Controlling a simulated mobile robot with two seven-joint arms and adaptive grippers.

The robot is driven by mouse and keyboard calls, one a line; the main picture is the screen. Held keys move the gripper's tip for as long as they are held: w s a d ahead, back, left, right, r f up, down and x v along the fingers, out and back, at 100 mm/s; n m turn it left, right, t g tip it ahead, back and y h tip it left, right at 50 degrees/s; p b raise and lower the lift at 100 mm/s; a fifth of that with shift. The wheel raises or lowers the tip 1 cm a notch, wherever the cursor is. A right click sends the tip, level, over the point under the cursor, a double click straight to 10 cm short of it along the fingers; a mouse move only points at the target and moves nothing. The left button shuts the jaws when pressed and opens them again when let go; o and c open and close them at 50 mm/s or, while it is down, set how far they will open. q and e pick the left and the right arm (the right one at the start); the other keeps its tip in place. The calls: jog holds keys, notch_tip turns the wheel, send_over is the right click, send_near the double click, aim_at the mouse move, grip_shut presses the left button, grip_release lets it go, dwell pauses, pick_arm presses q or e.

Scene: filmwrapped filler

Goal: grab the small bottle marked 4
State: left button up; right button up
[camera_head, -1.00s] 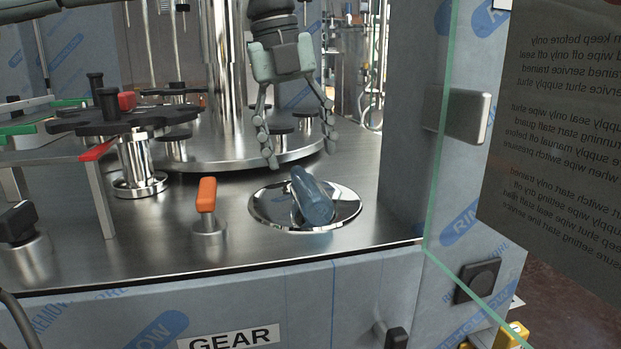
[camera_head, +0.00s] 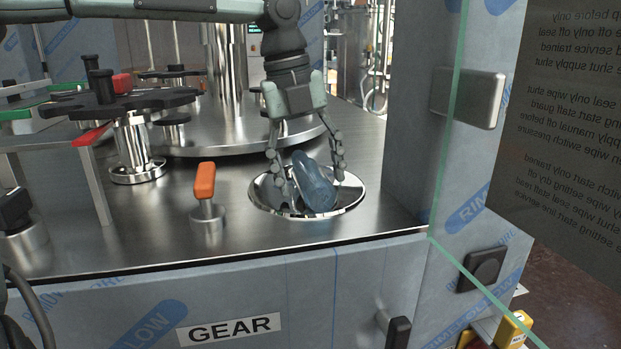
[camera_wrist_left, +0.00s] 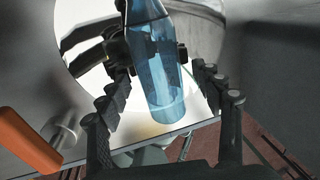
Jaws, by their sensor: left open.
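A blue translucent bottle (camera_head: 316,184) lies tilted on the shiny round metal plate (camera_head: 352,201) at the front of the machine top. No number on it is readable. My left gripper (camera_head: 308,180) is open above the plate, with its fingers on either side of the bottle. In the left wrist view the bottle (camera_wrist_left: 158,75) sits between the two open fingers (camera_wrist_left: 170,108), and I cannot tell whether they touch it. My right gripper is not in view.
An orange-handled lever (camera_head: 205,182) stands left of the plate. A black star wheel (camera_head: 118,103) is at the left behind it. A grey post and a glass edge (camera_head: 443,150) bound the right side. Bare steel lies in front of the plate.

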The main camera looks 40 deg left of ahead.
pick_arm(q)
jog(key=shift+c, duration=0.2)
jog(key=c, duration=1.2)
jog(key=shift+r, duration=0.1)
